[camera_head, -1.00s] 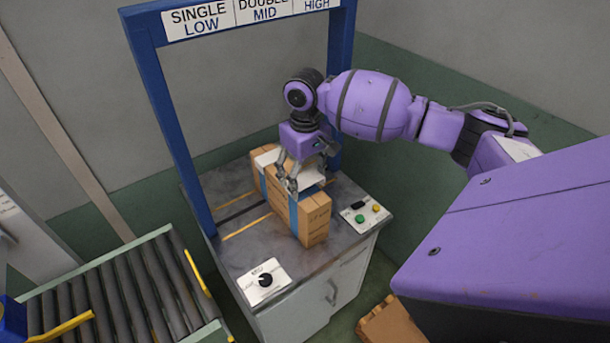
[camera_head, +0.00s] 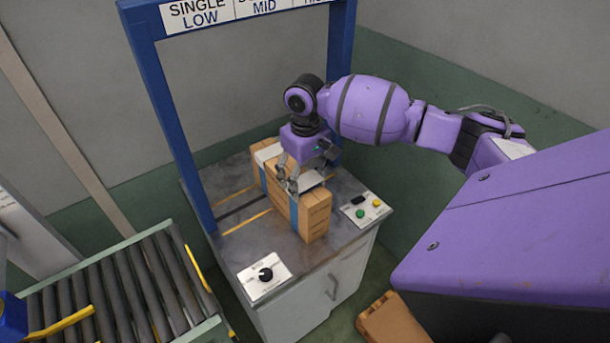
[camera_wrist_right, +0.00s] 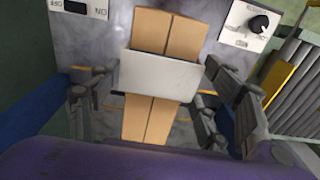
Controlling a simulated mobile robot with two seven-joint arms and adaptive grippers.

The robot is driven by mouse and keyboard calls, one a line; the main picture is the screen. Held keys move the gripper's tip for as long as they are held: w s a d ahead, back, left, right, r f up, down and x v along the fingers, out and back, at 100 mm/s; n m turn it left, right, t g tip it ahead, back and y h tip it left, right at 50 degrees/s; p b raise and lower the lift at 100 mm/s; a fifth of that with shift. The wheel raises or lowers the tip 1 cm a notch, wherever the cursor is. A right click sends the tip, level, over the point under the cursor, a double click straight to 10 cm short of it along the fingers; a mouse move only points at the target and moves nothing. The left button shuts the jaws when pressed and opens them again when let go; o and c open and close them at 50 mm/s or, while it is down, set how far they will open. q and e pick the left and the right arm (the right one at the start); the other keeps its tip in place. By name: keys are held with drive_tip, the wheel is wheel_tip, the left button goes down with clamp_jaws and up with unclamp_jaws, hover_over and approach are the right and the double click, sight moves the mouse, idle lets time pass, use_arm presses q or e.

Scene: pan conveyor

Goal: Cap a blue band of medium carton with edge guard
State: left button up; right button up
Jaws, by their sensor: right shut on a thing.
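A brown carton (camera_head: 315,219) stands on the grey table of the strapping frame. A blue band (camera_head: 294,212) runs down its side. My right gripper (camera_head: 302,184) is over the carton's top and shut on a pale edge guard (camera_head: 313,180). In the right wrist view, the edge guard (camera_wrist_right: 160,75) lies across the carton's top seam (camera_wrist_right: 168,32), between the fingers (camera_wrist_right: 155,98). I cannot tell whether it touches the carton or sits squarely on a band. Another pale piece (camera_head: 267,153) shows at the carton's far end. My left gripper is not in view.
The blue frame (camera_head: 170,120) rises around the table (camera_head: 235,248). A button panel (camera_head: 365,210) lies right of the carton, and a dial panel (camera_head: 264,277) at the front left. A roller conveyor (camera_head: 120,290) is at left. A brown object (camera_head: 392,322) is on the floor.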

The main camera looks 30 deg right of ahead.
sight(305, 181)
drive_tip(key=shift+f, duration=0.75)
drive_tip(key=o, duration=0.8)
drive_tip(key=shift+o, duration=0.2)
drive_tip(key=shift+r, duration=0.1)
wheel_tip(305, 181, up, 12)
